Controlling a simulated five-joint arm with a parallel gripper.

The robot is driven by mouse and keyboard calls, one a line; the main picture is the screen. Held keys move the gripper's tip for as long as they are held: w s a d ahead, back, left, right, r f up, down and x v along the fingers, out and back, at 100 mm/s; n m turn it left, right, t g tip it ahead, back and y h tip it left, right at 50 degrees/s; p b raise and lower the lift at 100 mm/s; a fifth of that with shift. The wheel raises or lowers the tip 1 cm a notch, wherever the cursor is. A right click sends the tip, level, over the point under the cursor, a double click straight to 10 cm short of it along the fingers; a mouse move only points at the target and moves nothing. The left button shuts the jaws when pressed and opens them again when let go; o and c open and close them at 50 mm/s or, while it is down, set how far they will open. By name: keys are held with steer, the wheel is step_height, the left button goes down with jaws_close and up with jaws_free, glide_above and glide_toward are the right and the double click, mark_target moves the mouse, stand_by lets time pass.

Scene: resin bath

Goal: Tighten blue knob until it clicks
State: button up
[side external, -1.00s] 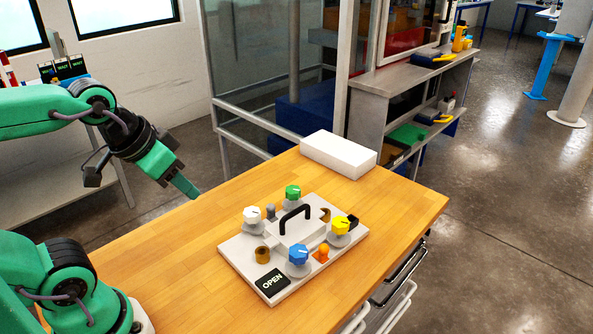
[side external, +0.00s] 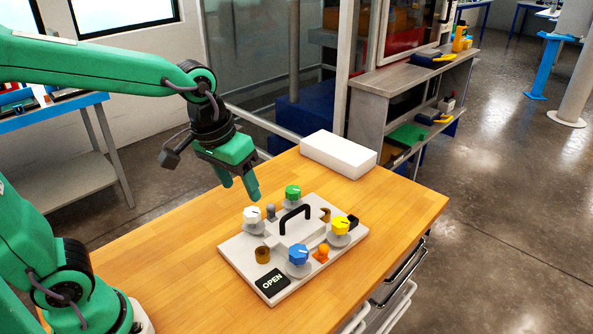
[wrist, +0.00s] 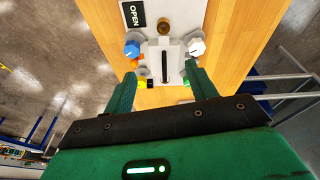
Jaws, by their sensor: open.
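The blue knob (side external: 298,254) stands at the front of a white panel (side external: 240,256) on the wooden table, beside a black OPEN sign (side external: 271,282). A white knob (side external: 252,215), a green knob (side external: 293,192) and a yellow knob (side external: 340,225) stand around a black handle (side external: 295,218). My gripper (side external: 240,188) is open and empty, above the table just beyond the white knob, apart from the blue knob. In the wrist view, the blue knob (wrist: 132,49) is at the upper left and the white knob (wrist: 197,47) at the upper right. My fingers partly hide the green and yellow knobs there.
A brass cylinder (side external: 262,254), a grey peg (side external: 271,211) and a small orange piece (side external: 321,253) are on the panel among the knobs. A white block (side external: 338,154) lies at the table's back edge. The table's left part is clear.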

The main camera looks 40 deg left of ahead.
mark_target(298, 250)
steer(key=w+d+f+g, duration=0.1)
steer(key=w+d+f, duration=0.2)
steer(key=d, duration=0.1)
steer(key=w+d+f+n+g, duration=0.1)
steer(key=w+d+f, duration=0.2)
steer(key=f, duration=0.1)
steer(key=shift+w+d+f+g, duration=0.2)
steer(key=shift+w+d+g, duration=0.1)
steer(key=shift+w+d, duration=0.05)
steer(key=shift+w+d+f, duration=0.2)
steer(key=shift+d+f, duration=0.1)
steer(key=shift+f, duration=0.1)
steer(key=shift+f, duration=3.85)
steer(key=c, duration=1)
